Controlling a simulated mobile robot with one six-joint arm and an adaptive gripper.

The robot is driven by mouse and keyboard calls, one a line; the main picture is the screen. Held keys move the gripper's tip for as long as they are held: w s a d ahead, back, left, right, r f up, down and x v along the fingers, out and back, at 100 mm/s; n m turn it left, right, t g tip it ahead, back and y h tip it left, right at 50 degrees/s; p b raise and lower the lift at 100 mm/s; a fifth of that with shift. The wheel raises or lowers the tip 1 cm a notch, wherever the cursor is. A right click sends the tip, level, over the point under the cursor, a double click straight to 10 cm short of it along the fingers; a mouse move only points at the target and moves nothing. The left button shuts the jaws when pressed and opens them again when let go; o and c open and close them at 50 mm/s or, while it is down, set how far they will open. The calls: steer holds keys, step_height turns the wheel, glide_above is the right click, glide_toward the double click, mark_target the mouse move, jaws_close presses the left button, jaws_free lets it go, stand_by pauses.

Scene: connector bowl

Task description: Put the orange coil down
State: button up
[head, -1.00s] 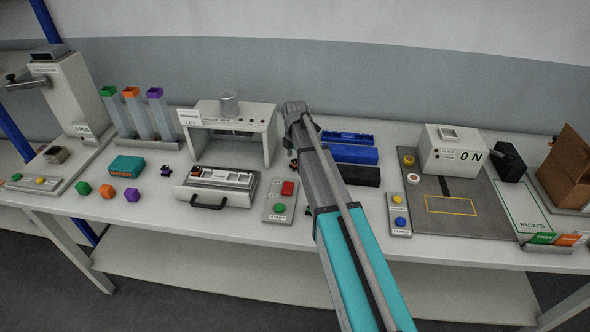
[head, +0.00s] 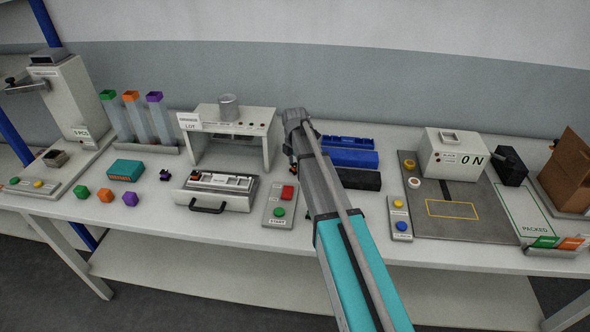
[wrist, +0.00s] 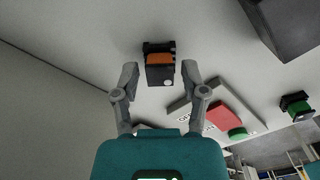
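The orange coil (wrist: 160,59), a small black part with an orange middle, is between the two fingers of my gripper (wrist: 159,76) in the wrist view. The fingers stand apart, with a narrow gap visible on each side of the coil. It appears to be on the pale table top, though the wrist view does not show its underside clearly. In the head view my arm hides most of the gripper and the coil.
The button box with red (wrist: 225,116) and green buttons lies near the gripper. A green-and-black part (wrist: 297,106) and a dark block (wrist: 285,25) are to its right in the wrist view. A purple-topped part (head: 165,174) stands left of the drawer fixture (head: 216,190).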

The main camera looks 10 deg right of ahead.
mark_target(295, 165)
jaws_close()
steer(key=shift+r, duration=0.15)
step_height(295, 165, up, 3)
steer(key=p, duration=0.3)
steer(key=s+r+p, duration=0.9)
steer(key=s+p, duration=0.1)
steer(key=s, duration=0.4)
steer(key=shift+d+r, duration=0.15)
steer(key=shift+r, duration=0.2)
